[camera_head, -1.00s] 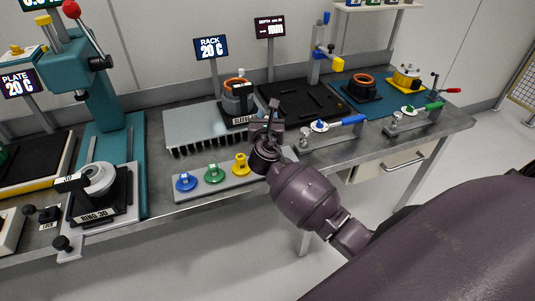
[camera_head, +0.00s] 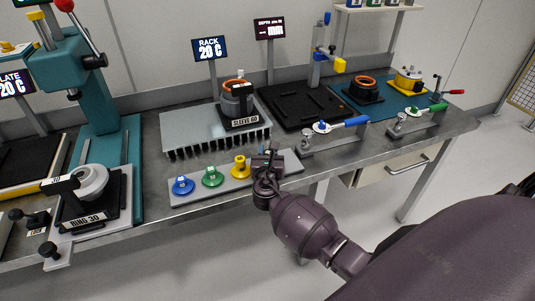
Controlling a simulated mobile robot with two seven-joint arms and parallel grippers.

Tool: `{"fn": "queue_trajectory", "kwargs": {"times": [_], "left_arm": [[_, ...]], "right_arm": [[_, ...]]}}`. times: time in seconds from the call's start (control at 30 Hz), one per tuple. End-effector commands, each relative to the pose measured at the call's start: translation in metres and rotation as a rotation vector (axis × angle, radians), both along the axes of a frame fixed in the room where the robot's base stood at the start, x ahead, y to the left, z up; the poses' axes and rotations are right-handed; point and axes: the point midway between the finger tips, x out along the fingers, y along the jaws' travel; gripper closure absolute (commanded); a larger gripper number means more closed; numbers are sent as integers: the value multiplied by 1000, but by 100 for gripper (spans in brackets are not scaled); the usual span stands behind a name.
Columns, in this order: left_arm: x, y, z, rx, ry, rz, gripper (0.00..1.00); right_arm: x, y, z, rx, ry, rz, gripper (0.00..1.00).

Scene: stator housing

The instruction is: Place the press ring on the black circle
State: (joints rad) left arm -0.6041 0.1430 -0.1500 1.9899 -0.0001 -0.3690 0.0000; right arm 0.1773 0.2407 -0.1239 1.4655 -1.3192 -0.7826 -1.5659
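A pale grey ring (camera_head: 92,181) sits on a black block labelled RING 30 (camera_head: 88,214), in front of the teal press at the left; I cannot tell for sure that it is the press ring. My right gripper (camera_head: 267,158) is over the right part of the light grey tray (camera_head: 217,184), just right of the yellow piece (camera_head: 240,167). Its fingers are small and dark, so I cannot tell whether they hold anything. I cannot pick out a black circle; the gripper hides part of the tray. My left gripper is out of view.
The tray also carries a blue piece (camera_head: 183,185) and a green piece (camera_head: 212,177). Behind stand a finned rack (camera_head: 185,128) and a SLEEVE 60 block (camera_head: 240,110). A blue-handled clamp (camera_head: 350,121) stands right of the gripper. The teal press (camera_head: 98,100) rises at the left.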

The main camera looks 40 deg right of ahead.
Motion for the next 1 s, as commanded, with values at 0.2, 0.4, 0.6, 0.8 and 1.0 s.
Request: {"fn": "queue_trajectory", "kwargs": {"times": [0.2,0.4,0.6,0.8,1.0], "left_arm": [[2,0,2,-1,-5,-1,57],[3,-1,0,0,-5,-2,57],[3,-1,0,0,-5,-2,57],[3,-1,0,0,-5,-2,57],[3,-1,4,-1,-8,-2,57]], "right_arm": [[1,0,2,0,-2,0,100],[0,0,-2,-1,-1,0,64],[0,0,-2,-1,-1,0,42],[0,0,-2,-1,-1,0,42],[-8,6,1,1,0,0,42]]}}
